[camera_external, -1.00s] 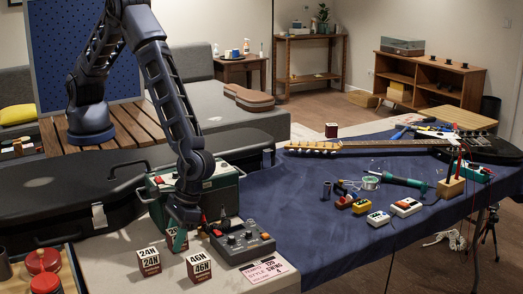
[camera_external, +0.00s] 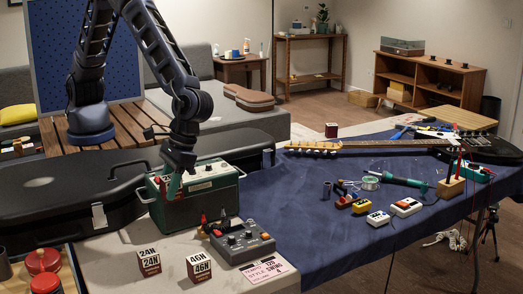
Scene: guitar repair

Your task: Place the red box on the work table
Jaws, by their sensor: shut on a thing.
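My gripper (camera_external: 174,184) is shut on a small red-and-white box (camera_external: 161,184) and holds it up in front of the green amplifier-like case (camera_external: 195,205). The fingers partly cover the box. The work table with its dark blue cloth (camera_external: 300,215) lies to the right of my gripper. Two similar red-and-white boxes, marked 24N (camera_external: 149,262) and 46N (camera_external: 199,267), stand on the pale surface below.
A grey control unit (camera_external: 242,241) and a label card (camera_external: 268,270) lie right of the boxes. A guitar (camera_external: 400,147), a teal soldering iron (camera_external: 405,182) and small pedals (camera_external: 406,207) occupy the blue cloth. Its left front part is clear. A black guitar case (camera_external: 60,205) lies left.

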